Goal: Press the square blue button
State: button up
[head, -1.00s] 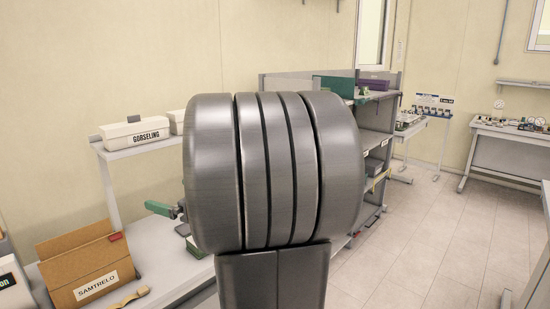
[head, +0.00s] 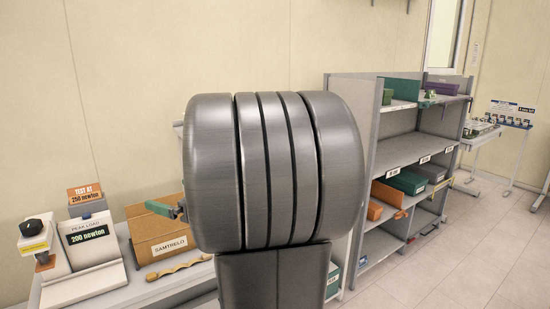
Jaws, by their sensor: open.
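No square blue button shows in the head view. A tester unit with a tilted display panel (head: 85,237) stands at the far left and reads "PEAK LOAD 200 newton". A white device with a black knob (head: 33,228) and a yellow label stands left of it. My own large grey arm link fills the middle and hides much of the bench.
An orange sign (head: 86,193) reads "TEST AT 250 newton". A cardboard box (head: 155,240) marked SAMTRELO and a wooden-handled brush (head: 180,266) are on the white bench (head: 120,290). A grey shelf rack (head: 410,150) stands right of my arm. Floor (head: 460,255) is clear at right.

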aim_at(85, 215)
jog(key=k+j+u, duration=0.1)
jog(key=u, duration=1)
jog(key=k+j, duration=0.05)
jog(key=j, duration=0.05)
